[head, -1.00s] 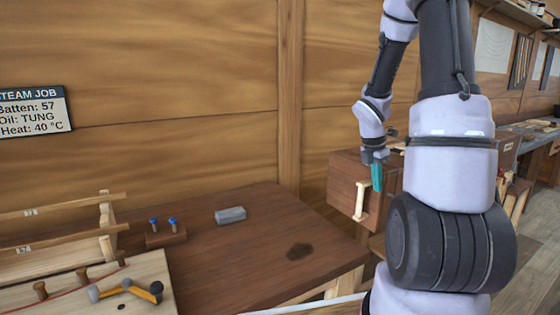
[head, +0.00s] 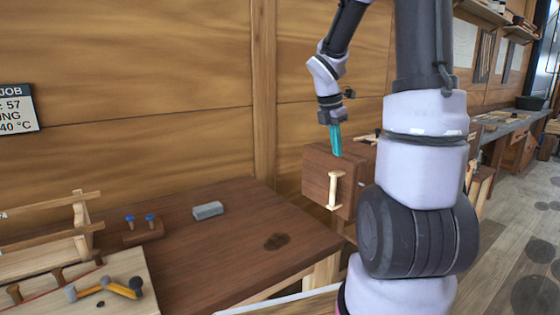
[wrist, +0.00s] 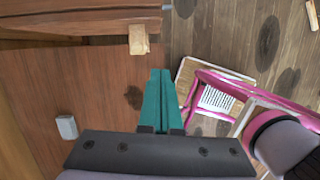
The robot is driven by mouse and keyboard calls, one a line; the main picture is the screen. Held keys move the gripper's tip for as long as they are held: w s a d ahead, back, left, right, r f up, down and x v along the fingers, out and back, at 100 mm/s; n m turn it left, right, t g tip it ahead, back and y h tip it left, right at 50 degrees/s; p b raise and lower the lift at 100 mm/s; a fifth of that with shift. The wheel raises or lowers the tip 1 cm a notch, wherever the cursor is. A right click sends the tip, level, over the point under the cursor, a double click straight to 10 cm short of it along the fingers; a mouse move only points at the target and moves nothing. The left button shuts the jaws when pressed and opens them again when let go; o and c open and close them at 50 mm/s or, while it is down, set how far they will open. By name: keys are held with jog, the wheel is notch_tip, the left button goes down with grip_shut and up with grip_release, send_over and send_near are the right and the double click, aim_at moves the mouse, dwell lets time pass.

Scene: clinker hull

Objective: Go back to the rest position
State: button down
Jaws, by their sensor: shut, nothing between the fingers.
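My gripper (head: 335,141) hangs from my arm in the head view, with its teal fingers pointing down. It is in front of the wooden box with a pale handle (head: 334,190), near the upper part of its front. In the wrist view the teal fingers (wrist: 158,100) lie side by side, shut and empty. The pale handle (wrist: 138,40) shows there above and left of the fingertips, apart from them.
A brown workbench (head: 235,255) stands at the left, with a grey block (head: 207,210), a small stand with two blue-topped pins (head: 142,230) and a wooden rack (head: 55,240). A pink-framed item (wrist: 215,92) is right of the fingers. Open floor (head: 525,215) lies at the right.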

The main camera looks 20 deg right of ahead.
jog(key=s+a+r+m+t+y, duration=0.4)
jog(key=s+a+r+m, duration=1)
jog(key=m, duration=1)
jog(key=s+t, duration=0.2)
jog(key=shift+a+m+t+y, duration=0.2)
jog(key=shift+m+t+y, duration=0.1)
jog(key=shift+y, duration=0.1)
jog(key=shift+d, duration=0.1)
